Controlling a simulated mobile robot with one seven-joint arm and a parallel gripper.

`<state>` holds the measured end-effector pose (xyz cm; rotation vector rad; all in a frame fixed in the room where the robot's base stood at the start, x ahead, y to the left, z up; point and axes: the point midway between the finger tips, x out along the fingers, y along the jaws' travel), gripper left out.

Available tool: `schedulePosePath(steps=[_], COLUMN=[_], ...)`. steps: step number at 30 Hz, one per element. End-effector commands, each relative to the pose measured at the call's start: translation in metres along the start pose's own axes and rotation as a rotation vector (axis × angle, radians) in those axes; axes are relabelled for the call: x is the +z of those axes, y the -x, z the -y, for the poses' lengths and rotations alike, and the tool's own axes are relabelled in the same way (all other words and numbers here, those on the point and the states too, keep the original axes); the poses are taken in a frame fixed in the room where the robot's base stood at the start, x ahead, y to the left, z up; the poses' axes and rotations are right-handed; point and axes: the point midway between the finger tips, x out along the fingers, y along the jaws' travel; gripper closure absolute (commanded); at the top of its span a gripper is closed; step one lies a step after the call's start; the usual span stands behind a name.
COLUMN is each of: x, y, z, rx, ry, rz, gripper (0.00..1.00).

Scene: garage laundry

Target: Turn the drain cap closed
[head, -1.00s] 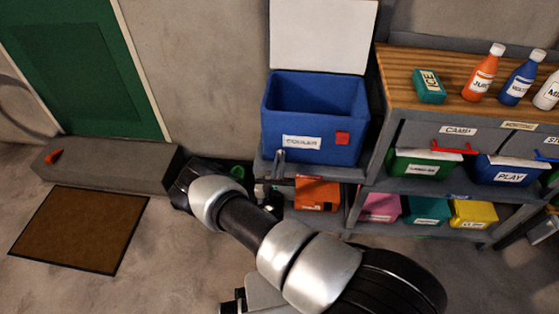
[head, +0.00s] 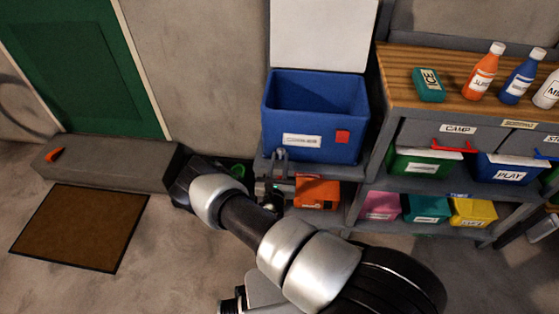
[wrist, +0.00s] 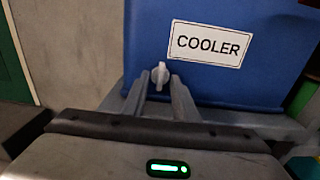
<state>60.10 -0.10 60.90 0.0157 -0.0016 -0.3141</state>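The blue cooler (head: 312,112) stands with its lid raised; its front shows large in the wrist view (wrist: 215,75). The drain cap (wrist: 160,75) is a small pale knob low on the cooler's front, left of the COOLER label. Its grip ridge looks roughly upright in the wrist view. My gripper (wrist: 160,80) is open, with one finger on each side of the cap in the picture. I cannot tell whether either finger touches it.
The cooler sits on a grey shelf (head: 340,171) beside a wooden-topped bench (head: 452,96). An orange box (head: 317,193) is below it. Labelled bins fill the shelves at right. A grey step (head: 110,163) and brown mat (head: 80,228) lie at left.

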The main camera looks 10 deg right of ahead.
Motion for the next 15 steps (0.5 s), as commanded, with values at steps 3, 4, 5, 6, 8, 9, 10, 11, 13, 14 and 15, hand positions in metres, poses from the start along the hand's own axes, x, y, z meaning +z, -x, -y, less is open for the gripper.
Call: schedulePosePath(steps=[3,4,5,6,8,9,10,11,13,14,15], x=[0.000,0.001,0.001,0.001,0.001,0.001,0.002,0.002,0.002,0.002,0.001], y=[0.001,0.003,0.005,0.009,0.018,0.025,0.032,0.039,0.056,0.064,0.073], z=[0.000,0.000,0.000,-0.001,-0.001,-0.001,-0.001,-0.001,-0.001,-0.001,-0.001], rx=[0.000,0.000,0.001,0.001,0.002,0.002,0.002,0.003,0.003,0.004,0.003], ry=[0.000,0.000,0.001,0.001,0.002,0.001,0.002,0.002,0.003,0.003,0.002], rz=[0.000,0.000,0.000,0.000,-0.001,-0.002,-0.002,-0.002,-0.003,-0.002,-0.003], gripper=[0.73,0.73,0.73,0.73,0.73,0.73,0.73,0.73,0.73,0.73,0.73])
